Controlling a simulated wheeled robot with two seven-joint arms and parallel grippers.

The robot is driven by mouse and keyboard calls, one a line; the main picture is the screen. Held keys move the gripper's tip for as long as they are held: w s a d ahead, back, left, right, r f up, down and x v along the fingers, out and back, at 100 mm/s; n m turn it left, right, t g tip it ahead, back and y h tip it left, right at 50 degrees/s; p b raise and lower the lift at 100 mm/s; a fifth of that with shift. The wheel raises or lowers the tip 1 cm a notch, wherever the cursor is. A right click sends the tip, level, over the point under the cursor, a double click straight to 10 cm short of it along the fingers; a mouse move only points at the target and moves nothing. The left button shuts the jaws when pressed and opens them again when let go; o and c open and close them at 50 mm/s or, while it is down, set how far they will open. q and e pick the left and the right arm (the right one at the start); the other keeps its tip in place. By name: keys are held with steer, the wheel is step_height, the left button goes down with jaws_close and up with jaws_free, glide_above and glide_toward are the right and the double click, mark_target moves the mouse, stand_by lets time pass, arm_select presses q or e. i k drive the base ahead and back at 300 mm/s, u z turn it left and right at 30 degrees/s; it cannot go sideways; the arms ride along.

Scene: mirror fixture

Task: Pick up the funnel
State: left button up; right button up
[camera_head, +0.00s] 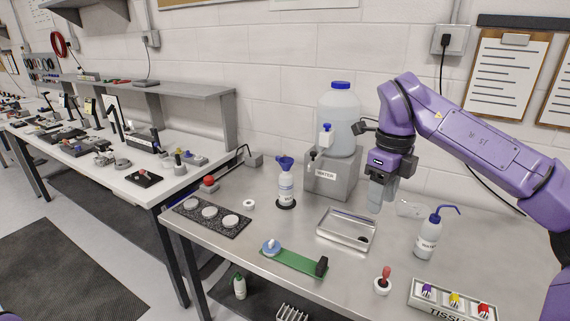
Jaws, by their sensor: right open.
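A blue funnel (285,161) appears to sit upright in the mouth of a white labelled bottle (286,186), which stands on a dark round base at the middle of the steel bench. My right gripper (376,204) hangs over the bench with its fingers pointing down, to the right of the funnel and well apart from it. It is open, with nothing seen between its fingers. My left gripper is not in view.
A large water jug (339,118) on a grey dispenser (333,173) stands behind, between funnel and gripper. A metal tray (346,242) lies in front. A wash bottle (428,236) stands at right. A black mat with white discs (190,207) lies at left.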

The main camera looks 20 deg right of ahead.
mark_target(284, 165)
steer(key=i, duration=1.95)
